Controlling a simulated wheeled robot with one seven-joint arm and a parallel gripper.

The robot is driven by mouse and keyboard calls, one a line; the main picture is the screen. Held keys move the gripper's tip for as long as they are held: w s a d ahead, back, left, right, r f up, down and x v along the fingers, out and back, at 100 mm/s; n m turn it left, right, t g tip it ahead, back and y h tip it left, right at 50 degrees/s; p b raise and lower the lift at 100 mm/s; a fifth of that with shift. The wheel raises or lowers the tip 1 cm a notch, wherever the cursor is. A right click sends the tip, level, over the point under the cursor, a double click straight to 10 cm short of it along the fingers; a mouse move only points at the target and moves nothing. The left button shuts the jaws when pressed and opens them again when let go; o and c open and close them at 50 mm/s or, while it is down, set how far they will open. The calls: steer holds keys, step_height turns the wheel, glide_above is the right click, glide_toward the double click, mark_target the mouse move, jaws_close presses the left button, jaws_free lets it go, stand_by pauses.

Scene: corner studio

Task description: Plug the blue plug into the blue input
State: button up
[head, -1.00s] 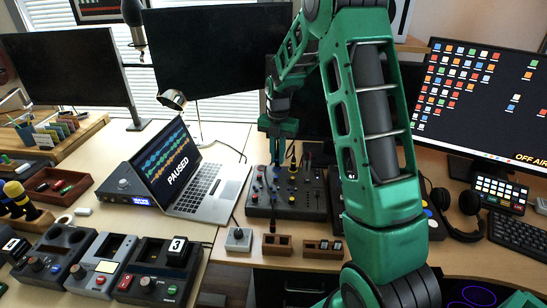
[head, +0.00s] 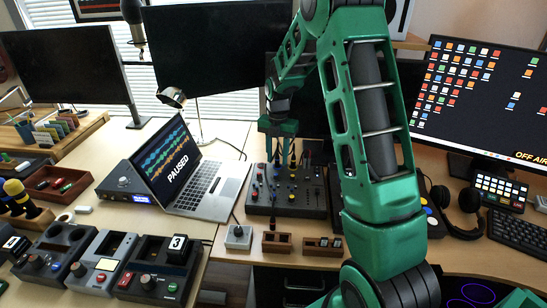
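My gripper (head: 280,150) points down over the back part of a dark mixer panel (head: 262,205). The panel carries several small knobs, sliders and jacks, some with blue, yellow and red parts. Small dark upright shapes with blue parts show just under the gripper, at the panel's back edge. They are too small to tell which is the blue plug and which is the blue input. I cannot tell whether the fingers are open or shut on something.
An open laptop (head: 213,187) stands left of the panel. A grey box with a knob (head: 238,238) and two wooden trays (head: 277,242) (head: 322,247) sit in front. Headphones (head: 455,215) lie to the right. A large dark monitor (head: 200,50) stands behind.

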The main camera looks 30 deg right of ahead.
steer(key=shift+r, duration=0.15)
step_height(320, 180, up, 10)
steer(key=shift+w+r, duration=0.1)
steer(key=shift+r, duration=0.1)
stand_by(0.7)
